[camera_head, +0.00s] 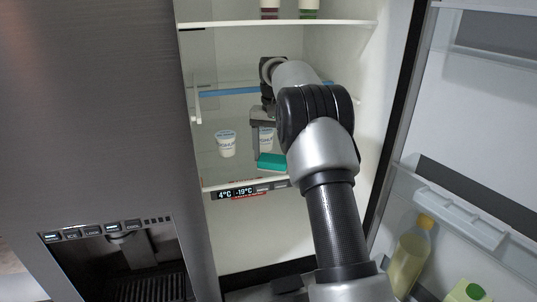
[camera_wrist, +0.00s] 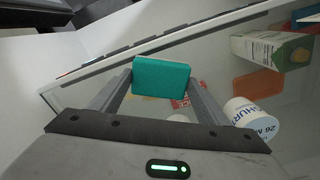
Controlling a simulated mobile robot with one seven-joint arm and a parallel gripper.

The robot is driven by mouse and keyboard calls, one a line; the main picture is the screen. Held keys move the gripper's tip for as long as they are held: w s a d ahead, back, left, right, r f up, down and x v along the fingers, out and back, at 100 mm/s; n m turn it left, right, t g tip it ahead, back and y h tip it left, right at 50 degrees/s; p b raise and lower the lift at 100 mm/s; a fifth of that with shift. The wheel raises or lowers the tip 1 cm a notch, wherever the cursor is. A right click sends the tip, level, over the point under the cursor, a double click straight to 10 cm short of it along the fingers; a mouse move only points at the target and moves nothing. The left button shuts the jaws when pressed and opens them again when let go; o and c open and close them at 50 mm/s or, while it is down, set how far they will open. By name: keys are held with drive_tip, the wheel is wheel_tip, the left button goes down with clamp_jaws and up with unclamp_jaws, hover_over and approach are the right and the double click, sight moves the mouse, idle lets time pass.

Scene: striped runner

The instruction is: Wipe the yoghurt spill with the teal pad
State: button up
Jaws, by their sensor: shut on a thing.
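The teal pad (camera_wrist: 160,77) is held between the two fingers of my gripper (camera_wrist: 161,85), which is shut on it. In the head view the pad (camera_head: 272,161) is at the front of the glass fridge shelf (camera_head: 215,172), below my gripper (camera_head: 266,148). I cannot tell whether the pad touches the glass. A small whitish patch (camera_wrist: 179,118) shows just below the pad in the wrist view, partly hidden; I cannot tell whether it is the yoghurt spill. No spill is clear in the head view.
The wrist view shows a pot (camera_wrist: 250,119), a carton (camera_wrist: 268,48) and an orange item (camera_wrist: 258,88). The open door holds a bottle (camera_head: 408,262).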

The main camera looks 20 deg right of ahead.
sight(260, 158)
drive_tip(key=shift+d, duration=5)
drive_tip(key=shift+w+f, duration=0.15)
drive_tip(key=shift+w, duration=0.65)
drive_tip(key=shift+a+b, duration=0.4)
drive_tip(key=shift+a, duration=2.85)
drive_tip(key=shift+a+p, duration=0.4)
drive_tip(key=shift+a, duration=3.3)
drive_tip(key=shift+a+r, duration=0.15)
drive_tip(key=shift+a, duration=0.9)
drive_tip(key=shift+a+r, duration=0.1)
drive_tip(key=shift+a, duration=0.9)
drive_tip(key=shift+w+a, duration=0.1)
drive_tip(key=shift+w+f, duration=0.2)
drive_tip(key=shift+w, duration=0.6)
drive_tip(key=shift+d, duration=5.45)
drive_tip(key=shift+r, duration=0.2)
